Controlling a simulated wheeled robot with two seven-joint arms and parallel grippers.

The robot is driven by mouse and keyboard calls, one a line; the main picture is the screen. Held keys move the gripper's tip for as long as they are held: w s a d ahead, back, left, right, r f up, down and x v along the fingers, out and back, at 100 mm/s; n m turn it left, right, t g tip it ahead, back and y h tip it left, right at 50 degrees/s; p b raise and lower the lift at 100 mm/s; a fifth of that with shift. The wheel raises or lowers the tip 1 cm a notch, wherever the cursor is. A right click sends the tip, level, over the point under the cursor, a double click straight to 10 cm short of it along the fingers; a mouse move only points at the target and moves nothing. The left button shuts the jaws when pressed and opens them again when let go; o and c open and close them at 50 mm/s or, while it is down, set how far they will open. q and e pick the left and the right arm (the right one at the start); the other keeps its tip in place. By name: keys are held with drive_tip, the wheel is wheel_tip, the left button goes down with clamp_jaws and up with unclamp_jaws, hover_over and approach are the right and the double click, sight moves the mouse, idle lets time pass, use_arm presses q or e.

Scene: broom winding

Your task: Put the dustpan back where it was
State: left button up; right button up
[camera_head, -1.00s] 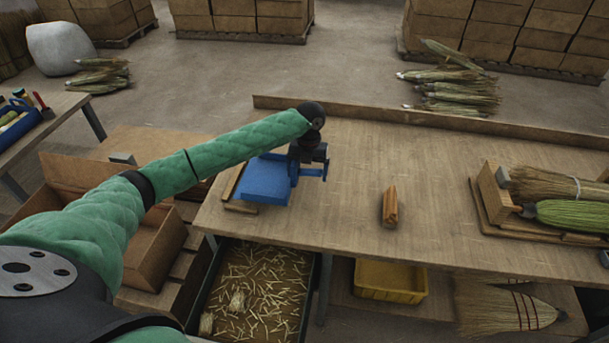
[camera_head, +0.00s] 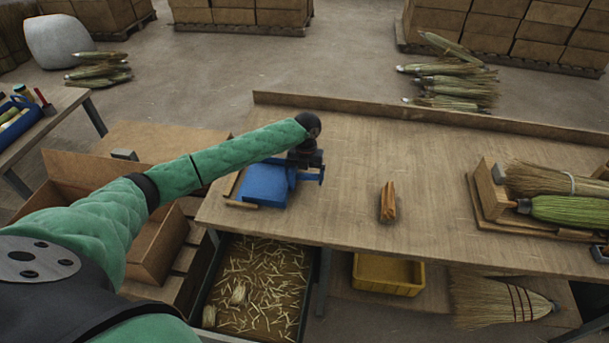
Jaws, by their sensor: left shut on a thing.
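The blue dustpan (camera_head: 264,186) is at the left end of the wooden workbench (camera_head: 345,220), its flat pan toward the bench's left front edge. My left gripper (camera_head: 305,168) is shut on the dustpan at its back right side, and my wrist hides part of the hold. A thin wooden strip (camera_head: 236,187) lies along the left of the pan. I cannot tell whether the pan rests fully on the bench. My right gripper is not in view.
A wooden holder (camera_head: 488,193) with brooms (camera_head: 565,209) is at the right. A bin of straw clippings (camera_head: 262,285) and a yellow crate (camera_head: 388,275) sit below. The bench between block and holder is clear.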

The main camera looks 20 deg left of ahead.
use_arm(q)
drive_tip(key=o, duration=0.8)
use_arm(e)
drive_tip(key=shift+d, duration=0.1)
use_arm(q)
drive_tip(key=shift+w+r+b, duration=0.15)
drive_tip(key=shift+r+b, duration=0.2)
drive_tip(key=shift+r, duration=0.15)
wheel_tip(320, 180, up, 2)
drive_tip(key=shift+w+r+b, duration=0.1)
drive_tip(key=shift+b, duration=0.45)
wheel_tip(320, 180, up, 9)
drive_tip(key=w+b, duration=0.1)
drive_tip(key=b, duration=0.2)
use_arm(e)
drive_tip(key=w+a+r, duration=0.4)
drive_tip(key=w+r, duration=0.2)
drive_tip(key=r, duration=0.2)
